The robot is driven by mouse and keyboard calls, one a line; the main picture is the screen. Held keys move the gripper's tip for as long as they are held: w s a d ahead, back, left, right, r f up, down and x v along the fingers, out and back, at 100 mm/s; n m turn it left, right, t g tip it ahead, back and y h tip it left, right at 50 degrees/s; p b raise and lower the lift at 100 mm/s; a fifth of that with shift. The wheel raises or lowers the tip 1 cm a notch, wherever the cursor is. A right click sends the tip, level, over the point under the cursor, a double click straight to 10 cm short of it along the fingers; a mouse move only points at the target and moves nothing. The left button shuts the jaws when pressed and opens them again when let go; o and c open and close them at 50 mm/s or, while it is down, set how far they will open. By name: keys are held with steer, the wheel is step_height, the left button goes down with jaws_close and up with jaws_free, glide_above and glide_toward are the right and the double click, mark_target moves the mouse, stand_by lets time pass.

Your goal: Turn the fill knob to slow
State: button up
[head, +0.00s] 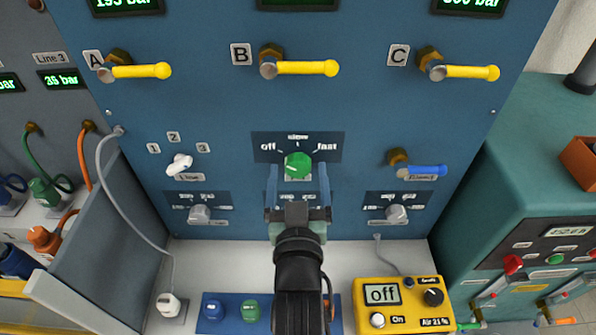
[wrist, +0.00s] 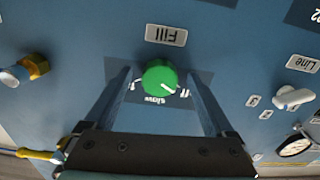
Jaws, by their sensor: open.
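My gripper (head: 298,177) is open, with one finger on each side of the knob. The wrist view shows the gripper (wrist: 159,76) with a gap between each finger and the knob. I cannot tell how far the tips reach along it.
Yellow levers A (head: 140,71), B (head: 305,68) and C (head: 470,72) are above. A white line selector (head: 180,164) is left and a blue lever (head: 425,170) right. Grey knobs (head: 200,214) (head: 396,214) flank my gripper. A yellow analyser (head: 405,305) stands on the bench.

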steer(key=shift+w, duration=0.15)
steer(key=c, duration=1.4)
steer(key=shift+m, duration=0.4)
steer(key=m, duration=0.5)
steer(key=shift+a+m, duration=0.1)
steer(key=shift+m, duration=0.2)
steer(key=m, duration=0.5)
steer(key=shift+r, duration=0.1)
steer(key=shift+m, duration=0.3)
